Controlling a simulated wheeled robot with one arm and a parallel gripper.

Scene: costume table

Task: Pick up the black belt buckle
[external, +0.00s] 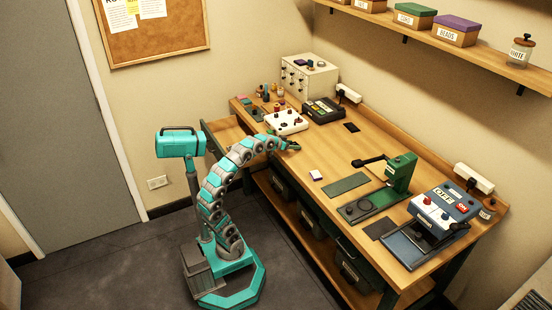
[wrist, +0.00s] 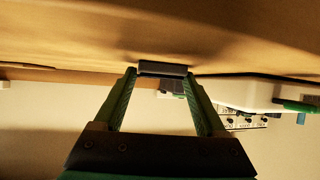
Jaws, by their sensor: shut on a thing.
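In the wrist view, a small black bar-shaped piece, the belt buckle (wrist: 162,68), spans the gap between the two green fingertips of my gripper (wrist: 161,74). The fingers are shut on its two ends. The tabletop fills the upper part of this view, and the buckle is close to it; whether it touches the surface, I cannot tell. In the external view my gripper (external: 295,146) is low over the left part of the wooden table (external: 335,151), in front of the white box with knobs. The buckle is too small to make out there.
The white box with dark knobs (external: 287,122) stands just behind my gripper, with a dark device (external: 323,110) to its right. A white drawer cabinet (external: 309,78) is at the back. A small white-topped block (external: 316,175) lies near the front edge. The table's middle is mostly clear.

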